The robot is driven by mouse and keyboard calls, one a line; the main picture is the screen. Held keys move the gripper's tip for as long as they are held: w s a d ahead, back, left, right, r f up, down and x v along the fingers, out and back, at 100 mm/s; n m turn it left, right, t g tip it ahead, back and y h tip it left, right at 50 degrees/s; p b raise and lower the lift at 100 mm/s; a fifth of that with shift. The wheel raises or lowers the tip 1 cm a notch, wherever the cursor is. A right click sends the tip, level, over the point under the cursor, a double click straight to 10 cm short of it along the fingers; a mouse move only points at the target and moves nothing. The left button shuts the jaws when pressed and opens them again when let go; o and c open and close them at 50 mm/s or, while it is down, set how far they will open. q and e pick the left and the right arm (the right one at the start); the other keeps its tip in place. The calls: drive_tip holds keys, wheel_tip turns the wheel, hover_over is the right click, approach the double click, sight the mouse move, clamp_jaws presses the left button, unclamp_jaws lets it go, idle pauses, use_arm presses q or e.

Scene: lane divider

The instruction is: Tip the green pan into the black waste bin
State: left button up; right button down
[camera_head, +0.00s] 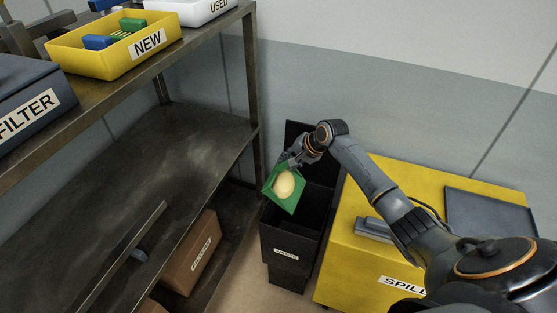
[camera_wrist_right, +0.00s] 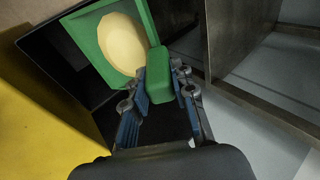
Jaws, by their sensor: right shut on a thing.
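The green pan (camera_head: 273,188) is held by my right gripper (camera_head: 292,163) over the black waste bin (camera_head: 291,239), tilted in the head view. A pale yellow, rounded lump (camera_head: 284,184) lies in the pan. In the right wrist view the fingers (camera_wrist_right: 160,92) are shut on the pan's green handle (camera_wrist_right: 159,78), and the lump (camera_wrist_right: 122,44) sits on the pan face (camera_wrist_right: 88,37). The bin's open top is below the pan, its lid raised behind. My left gripper does not show in the head view.
A yellow cabinet (camera_head: 350,262) labelled SPILL stands right of the bin, with a grey tray (camera_head: 490,212) on top. A dark metal shelf (camera_head: 150,150) stands left, bearing a yellow NEW bin (camera_head: 106,62) and a FILTER box (camera_head: 25,110). A cardboard box (camera_head: 192,255) sits low.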

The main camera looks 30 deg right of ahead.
drive_tip(key=s+d+f+t+y+b, duration=0.4)
drive_tip(key=f+b, duration=0.4)
drive_tip(key=b, duration=0.9)
drive_tip(key=shift+s+d+m+t, duration=0.3)
drive_tip(key=shift+s+d+t, duration=0.4)
drive_tip(key=shift+s, duration=0.5)
drive_tip(key=shift+r+n+g+h+p, duration=0.2)
drive_tip(key=shift+r+g+h+p, duration=1.05)
drive_tip(key=shift+p, duration=3.2)
drive_tip(key=shift+r+n+g+h+p, duration=0.3)
drive_tip(key=shift+g+h+p, duration=1.7)
drive_tip(key=shift+p, duration=2.4)
drive_tip(key=shift+r+n+g+h+p, duration=0.1)
drive_tip(key=shift+r+g+h+p, duration=0.8)
drive_tip(key=shift+g+p, duration=2.45)
drive_tip(key=shift+d+t+p, duration=0.1)
drive_tip(key=shift+t+p, duration=1)
